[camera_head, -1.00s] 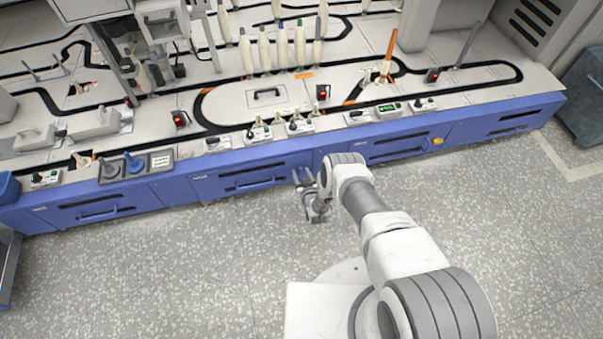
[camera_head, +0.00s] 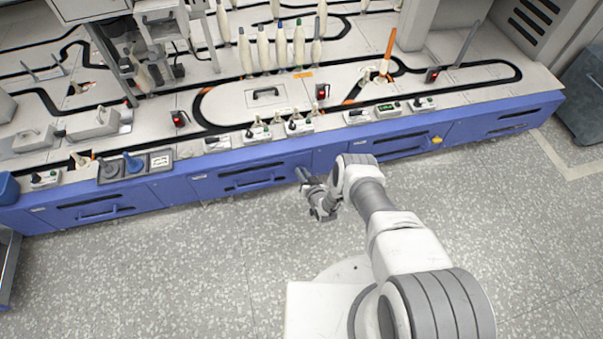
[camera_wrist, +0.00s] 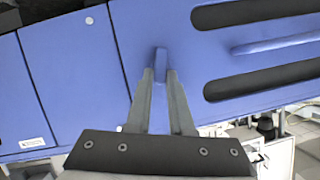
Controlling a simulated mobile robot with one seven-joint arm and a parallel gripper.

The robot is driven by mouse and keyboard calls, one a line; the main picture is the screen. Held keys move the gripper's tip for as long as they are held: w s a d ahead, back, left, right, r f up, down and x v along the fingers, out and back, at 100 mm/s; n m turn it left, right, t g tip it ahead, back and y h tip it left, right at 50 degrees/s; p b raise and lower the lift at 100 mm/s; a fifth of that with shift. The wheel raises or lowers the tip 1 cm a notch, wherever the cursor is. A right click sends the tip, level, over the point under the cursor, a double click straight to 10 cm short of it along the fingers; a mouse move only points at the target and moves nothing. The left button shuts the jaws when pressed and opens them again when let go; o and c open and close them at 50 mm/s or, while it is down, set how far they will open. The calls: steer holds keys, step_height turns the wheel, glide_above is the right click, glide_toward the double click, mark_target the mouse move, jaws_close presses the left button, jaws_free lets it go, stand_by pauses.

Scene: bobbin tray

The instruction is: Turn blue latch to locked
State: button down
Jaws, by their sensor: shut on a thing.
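The blue latch (camera_wrist: 161,58) is a small narrow blue tab on the blue cabinet front, seen in the wrist view. My gripper (camera_wrist: 161,76) has its two grey fingers on either side of the tab, shut on it near the fingertips. In the head view my gripper (camera_head: 303,176) is at the blue front, beside the right end of a drawer. There the latch is hidden or too small to make out. No lock marking can be read in either view.
The blue cabinet front (camera_head: 180,190) has several drawers with dark slots. A slotted drawer panel (camera_wrist: 270,48) is right of the latch in the wrist view. Bobbins (camera_head: 264,50) and switch boxes (camera_head: 258,133) stand on the worktop above. The speckled floor (camera_head: 190,270) is clear.

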steer(key=shift+d+m, duration=0.1)
steer(key=shift+m, duration=0.3)
steer(key=c, duration=0.8)
jaws_free()
